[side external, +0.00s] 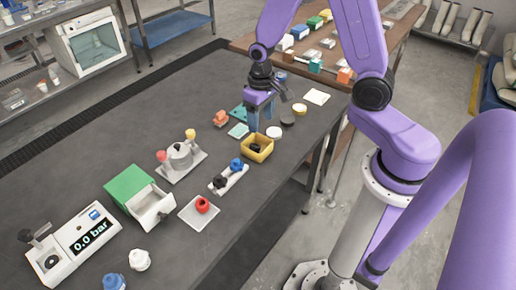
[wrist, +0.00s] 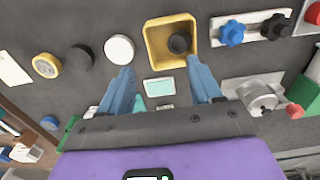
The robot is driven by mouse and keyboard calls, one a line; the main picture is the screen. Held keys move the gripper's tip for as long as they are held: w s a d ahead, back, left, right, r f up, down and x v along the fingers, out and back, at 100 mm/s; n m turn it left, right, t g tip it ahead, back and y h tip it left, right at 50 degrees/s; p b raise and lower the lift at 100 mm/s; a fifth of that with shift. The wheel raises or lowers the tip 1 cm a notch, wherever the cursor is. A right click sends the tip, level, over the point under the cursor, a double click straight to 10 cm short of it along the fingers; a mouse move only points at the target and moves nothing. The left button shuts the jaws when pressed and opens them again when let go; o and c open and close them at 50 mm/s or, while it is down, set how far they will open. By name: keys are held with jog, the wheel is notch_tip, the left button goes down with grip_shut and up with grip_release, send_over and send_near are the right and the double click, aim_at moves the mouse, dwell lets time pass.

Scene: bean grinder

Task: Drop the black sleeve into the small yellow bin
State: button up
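The small yellow bin (side external: 246,152) stands on the dark table, and it also shows at the top of the wrist view (wrist: 153,50). The black sleeve (wrist: 179,43) lies inside the bin, towards one side; in the side view it is a dark shape (side external: 255,147) within the walls. My gripper (side external: 261,118) is above the table just behind the bin. In the wrist view my gripper (wrist: 162,72) has its two blue fingers spread wide apart with nothing between them. The fingertips are clear of the sleeve.
Close to the bin are a white disc (wrist: 119,49), a dark disc (wrist: 79,60), a yellow disc (side external: 299,109) and a pale green square (side external: 238,131). A base with blue and black knobs (side external: 229,179) stands in front. A green box with drawer (side external: 128,187) is farther left.

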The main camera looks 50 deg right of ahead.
jog(key=shift+r, duration=0.1)
notch_tip(320, 180, up, 17)
jog(key=shift+r, duration=0.15)
dwell(0.6)
jog(key=s+a+f+n, duration=0.2)
jog(key=s+n, duration=0.4)
jog(key=s, duration=0.4)
jog(key=s+a+f+n, duration=0.3)
jog(key=s+n, duration=0.3)
jog(key=s, duration=0.5)
jog(key=shift+a+n, duration=0.3)
